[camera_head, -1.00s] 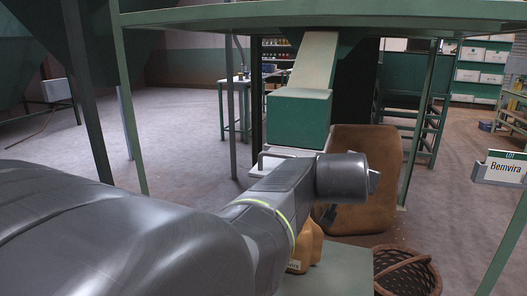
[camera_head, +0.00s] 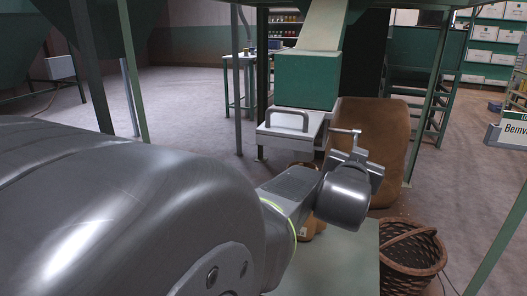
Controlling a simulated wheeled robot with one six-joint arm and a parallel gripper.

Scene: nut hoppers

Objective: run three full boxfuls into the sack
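A green box (camera_head: 307,80) hangs below a pale sloping chute (camera_head: 322,26). Under it is a white slide plate (camera_head: 288,132) with a grey loop handle (camera_head: 288,119) at its front. A small tan sack (camera_head: 308,228) stands below the plate, mostly hidden behind my arm. A large brown sack-like bulk (camera_head: 372,130) stands behind, to the right. My gripper (camera_head: 362,158) is right of the slide plate, in front of the brown bulk, apart from the loop handle. A thin T-shaped piece (camera_head: 345,132) shows just above it. Whether the fingers are open is unclear.
A wicker basket (camera_head: 410,255) sits at the lower right beside a pale green surface (camera_head: 352,250). Green frame posts (camera_head: 132,75) stand at left and right. A sign (camera_head: 508,135) is at the right edge. The floor at left is open.

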